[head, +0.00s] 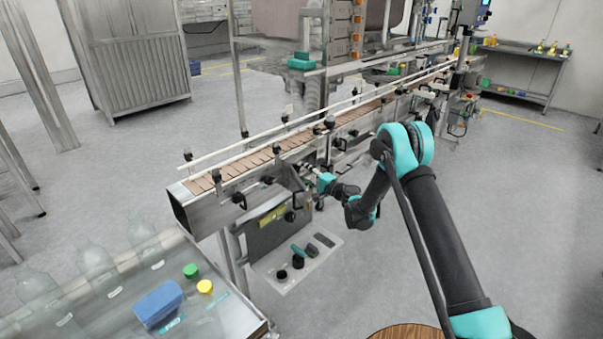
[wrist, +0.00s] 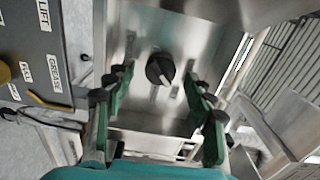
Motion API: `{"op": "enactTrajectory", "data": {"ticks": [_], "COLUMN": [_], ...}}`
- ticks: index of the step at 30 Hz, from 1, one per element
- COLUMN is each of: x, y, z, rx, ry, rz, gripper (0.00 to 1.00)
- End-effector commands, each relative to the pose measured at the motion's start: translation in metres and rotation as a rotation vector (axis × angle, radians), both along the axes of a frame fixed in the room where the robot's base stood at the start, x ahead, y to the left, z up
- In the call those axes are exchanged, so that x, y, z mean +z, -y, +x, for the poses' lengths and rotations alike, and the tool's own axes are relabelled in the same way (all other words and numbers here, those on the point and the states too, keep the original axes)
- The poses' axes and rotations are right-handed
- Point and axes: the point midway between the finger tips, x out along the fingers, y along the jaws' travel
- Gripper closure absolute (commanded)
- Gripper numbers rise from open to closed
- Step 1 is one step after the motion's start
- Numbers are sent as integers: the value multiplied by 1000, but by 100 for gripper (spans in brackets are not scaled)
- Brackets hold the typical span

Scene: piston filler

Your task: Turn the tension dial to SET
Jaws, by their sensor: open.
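The black tension dial (wrist: 160,68) sits on a bright metal panel (wrist: 190,40) in the wrist view, with a pale pointer mark on its face. Small labels surround it but are too blurred to read, so I cannot tell which one the pointer meets. My gripper (wrist: 158,90) is open, its green fingers spread on either side of the dial, with nothing held between them. I cannot tell how far the fingertips are from the panel. In the head view my gripper (head: 311,170) is at the conveyor's side, and I cannot make out the dial there.
The conveyor (head: 260,155) runs from front left to back right. A grey panel (wrist: 30,60) with LIFT, FULL and GREASE labels lies left of the dial. A bench (head: 110,310) with bottles, a blue box (head: 158,304) and caps stands front left. Floor at right is clear.

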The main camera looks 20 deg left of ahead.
Motion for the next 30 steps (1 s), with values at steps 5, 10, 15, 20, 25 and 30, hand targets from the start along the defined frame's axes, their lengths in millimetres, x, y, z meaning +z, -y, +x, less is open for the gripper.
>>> {"op": "enactTrajectory", "data": {"ticks": [5, 10, 15, 20, 25, 30], "x": [0, 0, 0, 0, 0, 0], "y": [34, 66, 87, 96, 97, 97], "z": [-13, -26, -35, -39, -40, -39], "rx": [-3, -3, -2, -2, -1, -1], "ry": [0, 0, 0, 0, 0, 1], "rz": [0, 0, 0, 0, 0, -1], "gripper": [46, 46, 46, 46, 46, 46]}}
